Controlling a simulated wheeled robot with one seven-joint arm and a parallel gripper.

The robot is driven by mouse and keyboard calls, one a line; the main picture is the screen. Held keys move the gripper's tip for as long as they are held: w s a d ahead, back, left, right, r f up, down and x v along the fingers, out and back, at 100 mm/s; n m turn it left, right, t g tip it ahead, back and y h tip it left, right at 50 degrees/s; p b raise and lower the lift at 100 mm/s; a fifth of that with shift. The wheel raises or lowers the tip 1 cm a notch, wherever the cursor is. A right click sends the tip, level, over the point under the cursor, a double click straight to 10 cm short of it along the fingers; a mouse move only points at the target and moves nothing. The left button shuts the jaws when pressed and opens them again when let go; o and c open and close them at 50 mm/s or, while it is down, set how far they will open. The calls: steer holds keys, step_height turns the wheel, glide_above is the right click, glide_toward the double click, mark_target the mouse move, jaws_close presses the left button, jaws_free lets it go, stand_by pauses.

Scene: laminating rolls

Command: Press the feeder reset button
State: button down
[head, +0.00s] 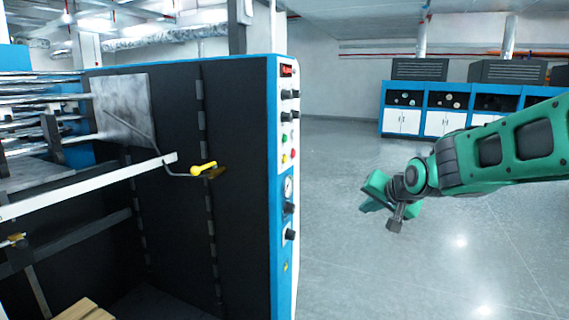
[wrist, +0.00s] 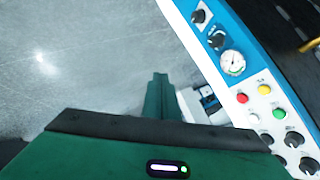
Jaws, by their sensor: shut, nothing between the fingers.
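The control panel (head: 285,180) is a narrow white-and-blue strip on the end of the dark machine. No readable label shows which one is the feeder reset button. My gripper (head: 374,191) is in the air to the right of the panel, apart from it. Its green fingers (wrist: 160,80) are together, with nothing between them, and point past the panel in the wrist view.
The panel also carries a gauge (wrist: 232,63) and dark knobs (head: 289,94). A crank with a yellow handle (head: 203,168) sticks out of the machine's dark side. Blue-and-white cabinets (head: 440,105) stand at the back. The grey floor (head: 350,260) around my gripper is clear.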

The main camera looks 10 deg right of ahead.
mark_target(284, 159)
steer(key=w+a+r+m+t+y, duration=0.1)
steer(key=w+a+r+t, duration=0.3)
steer(key=w+a+r, duration=0.4)
steer(key=w+y, duration=0.1)
steer(key=w, duration=0.1)
steer(key=shift+w+a+r+t+y, duration=0.2)
steer(key=shift+w+r+t+y, duration=0.1)
steer(key=shift+r+t, duration=0.1)
steer(key=w+a, duration=0.5)
steer(key=a, duration=0.2)
steer(key=shift+w+a, duration=0.1)
steer(key=shift+w, duration=0.05)
stand_by(1.7)
steer(key=shift+w+a, duration=0.1)
steer(key=shift+a, duration=0.15)
